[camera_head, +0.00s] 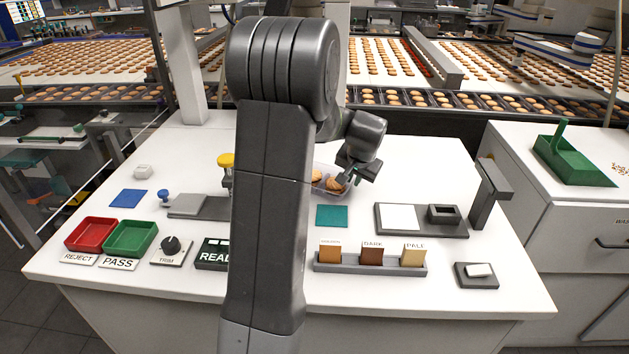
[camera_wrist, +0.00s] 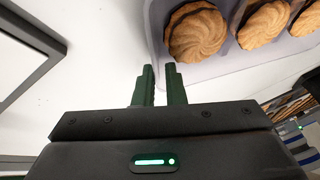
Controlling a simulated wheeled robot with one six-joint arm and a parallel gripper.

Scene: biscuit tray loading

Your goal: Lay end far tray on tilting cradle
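A pale, translucent tray (camera_head: 318,189) with round biscuits lies on the white worktop, partly hidden behind my arm. In the wrist view the tray (camera_wrist: 215,72) is at the top right with several ridged biscuits in a row. My gripper (camera_head: 345,180) is low over the tray's right part in the head view. I cannot identify the tilting cradle for sure; a grey platform (camera_head: 190,206) with a blue knob stands left of my arm.
A grey fixture (camera_head: 455,230) with a white plate and upright post stands at right. A teal square (camera_head: 331,216) and a sample rack (camera_head: 370,268) lie in front of the tray. Red (camera_head: 91,250) and green (camera_head: 130,253) bins are at left. A biscuit conveyor (camera_head: 425,98) runs behind.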

